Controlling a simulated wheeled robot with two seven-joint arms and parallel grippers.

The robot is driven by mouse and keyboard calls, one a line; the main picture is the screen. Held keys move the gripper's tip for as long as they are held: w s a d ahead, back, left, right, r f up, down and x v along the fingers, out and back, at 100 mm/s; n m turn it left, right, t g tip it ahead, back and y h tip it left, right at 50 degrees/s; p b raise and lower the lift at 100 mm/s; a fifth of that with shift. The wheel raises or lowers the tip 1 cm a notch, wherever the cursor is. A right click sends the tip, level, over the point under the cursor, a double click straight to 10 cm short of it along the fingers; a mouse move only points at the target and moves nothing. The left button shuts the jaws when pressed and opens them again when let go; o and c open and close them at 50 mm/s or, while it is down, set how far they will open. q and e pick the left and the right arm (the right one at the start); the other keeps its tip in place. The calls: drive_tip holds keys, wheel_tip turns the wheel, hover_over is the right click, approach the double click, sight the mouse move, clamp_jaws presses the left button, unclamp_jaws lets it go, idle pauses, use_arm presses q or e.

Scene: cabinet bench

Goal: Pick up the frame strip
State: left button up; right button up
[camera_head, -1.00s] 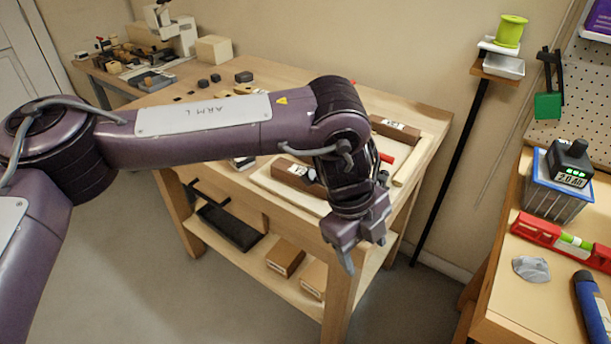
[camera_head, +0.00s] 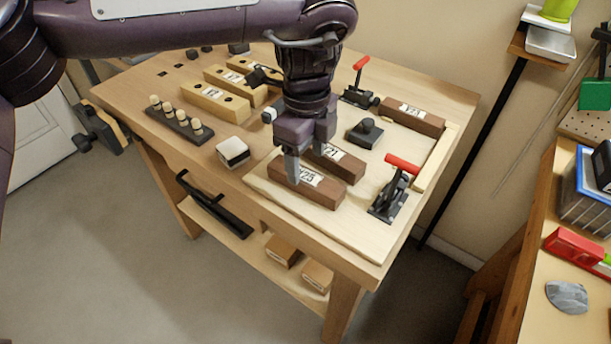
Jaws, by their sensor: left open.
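Dark brown wooden strips with white labels lie on a pale board (camera_head: 375,240) on the workbench. The front strip (camera_head: 325,192) is the nearest one. A second strip (camera_head: 346,163) lies just behind it, and a third strip (camera_head: 412,117) lies at the back right of the board. I cannot tell which one is the frame strip. My left gripper (camera_head: 308,160) is open and points down over the two nearer strips. Its fingers partly hide them; one fingertip overlaps the front strip's label. Contact cannot be told. My right gripper is not in view.
Two red-handled toggle clamps (camera_head: 390,190) (camera_head: 360,88) and a black knobbed block (camera_head: 365,132) stand on the board near the strips. A white-topped block (camera_head: 233,152), a peg rack (camera_head: 180,122) and yellowish labelled blocks (camera_head: 213,100) stand to the left. Another bench is at right.

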sight(306, 175)
use_arm(q)
wheel_tip(306, 175, down, 5)
drive_tip(key=shift+s, duration=0.1)
drive_tip(key=c, duration=1.1)
drive_tip(key=shift+r, duration=0.1)
